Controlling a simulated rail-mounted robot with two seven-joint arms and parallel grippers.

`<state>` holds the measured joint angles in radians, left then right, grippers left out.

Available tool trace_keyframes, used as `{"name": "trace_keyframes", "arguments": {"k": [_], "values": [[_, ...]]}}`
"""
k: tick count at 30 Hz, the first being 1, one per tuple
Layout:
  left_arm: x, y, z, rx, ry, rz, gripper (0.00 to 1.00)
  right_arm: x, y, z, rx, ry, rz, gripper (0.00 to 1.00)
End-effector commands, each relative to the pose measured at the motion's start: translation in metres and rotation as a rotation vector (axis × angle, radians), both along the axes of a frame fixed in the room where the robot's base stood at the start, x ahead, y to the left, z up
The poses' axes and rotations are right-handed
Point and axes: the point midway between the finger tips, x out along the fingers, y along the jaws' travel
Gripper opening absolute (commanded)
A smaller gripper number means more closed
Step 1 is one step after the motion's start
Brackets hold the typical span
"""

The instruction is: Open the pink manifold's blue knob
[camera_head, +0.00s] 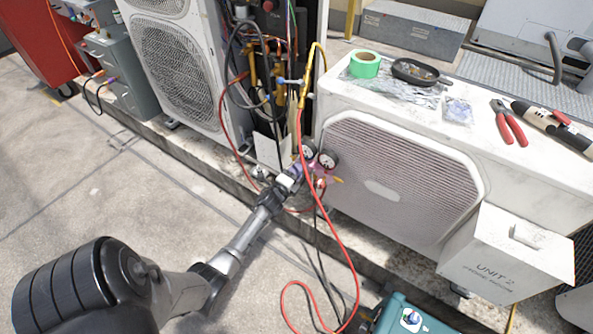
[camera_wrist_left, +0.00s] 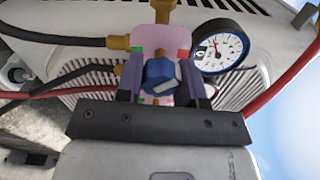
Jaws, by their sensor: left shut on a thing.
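The pink manifold (camera_wrist_left: 162,38) fills the upper middle of the left wrist view, with its blue knob (camera_wrist_left: 160,76) facing the camera. My left gripper (camera_wrist_left: 159,82) has one finger on each side of the knob and is shut on it. In the head view my left gripper (camera_head: 297,168) reaches the manifold, which is mostly hidden behind it beside the small gauges. A round gauge (camera_wrist_left: 219,46) sits right of the manifold in the wrist view; two dark-rimmed gauges, one of them here (camera_head: 328,159), show in the head view. My right gripper is not in view.
Red hose (camera_head: 333,235) and black hoses hang around the manifold and run to the ground. An open condenser with pipes stands behind. The white unit's top (camera_head: 420,115) holds green tape (camera_head: 365,64), a dark pan (camera_head: 420,72) and red pliers (camera_head: 509,123). Bare concrete lies left.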

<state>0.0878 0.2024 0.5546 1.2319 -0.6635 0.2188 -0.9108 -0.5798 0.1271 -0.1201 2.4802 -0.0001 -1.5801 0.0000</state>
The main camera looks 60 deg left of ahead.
Motion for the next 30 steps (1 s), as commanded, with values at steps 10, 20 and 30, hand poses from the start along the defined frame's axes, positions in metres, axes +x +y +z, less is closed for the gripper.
{"name": "trace_keyframes", "arguments": {"k": [10,20,30], "values": [[0.0,0.0,0.004,-0.299,-0.142,0.0,0.11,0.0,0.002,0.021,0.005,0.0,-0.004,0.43],[0.0,0.001,0.004,-0.582,-0.274,0.0,0.11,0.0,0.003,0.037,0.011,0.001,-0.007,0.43],[0.0,0.001,0.003,-0.874,-0.411,0.0,0.11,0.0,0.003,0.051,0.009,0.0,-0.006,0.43]]}}
